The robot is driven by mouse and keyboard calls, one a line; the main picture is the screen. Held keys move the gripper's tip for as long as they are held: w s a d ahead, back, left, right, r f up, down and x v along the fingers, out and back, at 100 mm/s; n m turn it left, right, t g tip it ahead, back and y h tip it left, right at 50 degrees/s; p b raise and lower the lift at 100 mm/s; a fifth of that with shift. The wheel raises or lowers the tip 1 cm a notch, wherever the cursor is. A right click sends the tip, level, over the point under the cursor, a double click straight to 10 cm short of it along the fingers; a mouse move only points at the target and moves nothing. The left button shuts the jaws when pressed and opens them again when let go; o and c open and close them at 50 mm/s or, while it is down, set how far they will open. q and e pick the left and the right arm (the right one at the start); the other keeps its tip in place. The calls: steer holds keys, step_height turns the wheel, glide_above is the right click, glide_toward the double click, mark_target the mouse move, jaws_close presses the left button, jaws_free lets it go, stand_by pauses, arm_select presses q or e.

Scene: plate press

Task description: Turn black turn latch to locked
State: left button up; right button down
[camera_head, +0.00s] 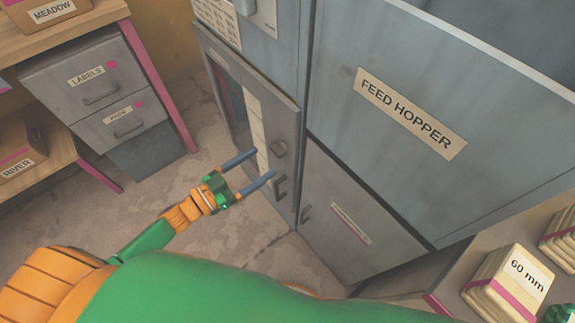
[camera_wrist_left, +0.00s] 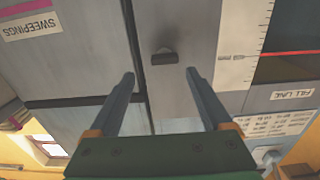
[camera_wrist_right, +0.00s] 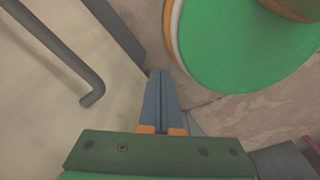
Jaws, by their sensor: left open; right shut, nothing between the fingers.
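The black turn latch (camera_head: 279,149) is a small dark piece on the grey door (camera_head: 286,110) with the window. In the left wrist view the latch (camera_wrist_left: 165,57) looks like a short dark block lying crosswise, just beyond and between the fingertips. My left gripper (camera_head: 261,166) is open in front of the door, its fingers spread, with nothing between them. It does not appear to touch the latch. My right gripper (camera_wrist_right: 161,72) is shut and empty, low over the floor, and is not seen in the head view.
A bar handle (camera_wrist_right: 75,70) is near my right gripper. Drawers (camera_head: 100,88) stand left. The floor between is clear.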

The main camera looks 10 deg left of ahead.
mark_target(274, 152)
arm_select(q)
steer(key=x, duration=0.4)
steer(key=shift+w+a, duration=0.1)
steer(key=shift+w, duration=0.4)
steer(key=shift+w+d, duration=0.15)
steer(key=shift+d, duration=0.1)
jaws_close()
arm_select(e)
steer(key=shift+w+a, duration=0.25)
steer(key=shift+a, duration=0.15)
